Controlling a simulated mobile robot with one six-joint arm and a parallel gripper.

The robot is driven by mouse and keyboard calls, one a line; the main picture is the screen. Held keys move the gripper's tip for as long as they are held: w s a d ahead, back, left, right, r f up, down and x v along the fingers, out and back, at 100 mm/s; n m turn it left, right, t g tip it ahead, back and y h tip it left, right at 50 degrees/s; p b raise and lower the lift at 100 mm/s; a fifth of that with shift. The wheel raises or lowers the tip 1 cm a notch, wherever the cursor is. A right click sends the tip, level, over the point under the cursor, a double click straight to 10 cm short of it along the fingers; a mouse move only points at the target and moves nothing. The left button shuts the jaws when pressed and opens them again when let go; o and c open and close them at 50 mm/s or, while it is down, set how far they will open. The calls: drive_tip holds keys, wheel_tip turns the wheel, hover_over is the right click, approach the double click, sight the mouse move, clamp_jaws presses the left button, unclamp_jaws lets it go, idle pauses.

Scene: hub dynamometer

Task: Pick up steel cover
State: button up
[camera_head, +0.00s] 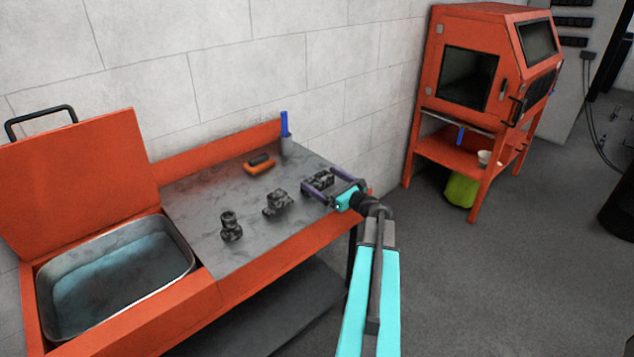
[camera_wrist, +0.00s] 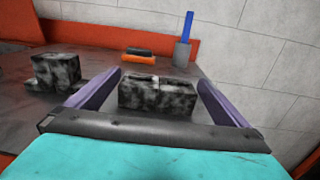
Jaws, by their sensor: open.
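Several dark, mottled metal parts stand on the steel bench top; none is clearly marked as the steel cover. The rightmost is a block-shaped part (camera_head: 318,181), which also shows in the wrist view (camera_wrist: 157,93). My gripper (camera_head: 322,187) is open, and in the wrist view its two purple fingers (camera_wrist: 152,88) stand to the left and right of this block. I cannot tell whether they touch it. A stepped part (camera_head: 277,203) is left of it, also in the wrist view (camera_wrist: 55,72). A rounder upright part (camera_head: 231,227) is further left.
An orange-and-black brush-like object (camera_head: 259,164) and a grey holder with a blue handle (camera_head: 286,145) are at the bench's back. An orange wash basin (camera_head: 115,275) with raised lid is at left. An orange cabinet (camera_head: 470,80) stands at right. Floor between is clear.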

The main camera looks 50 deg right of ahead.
sight(323, 180)
drive_tip(key=shift+w+f+p, duration=0.1)
drive_tip(key=shift+w+p, duration=0.2)
drive_tip(key=shift+w, duration=1.2)
drive_tip(key=c, duration=1)
drive_tip(key=shift+c, duration=0.2)
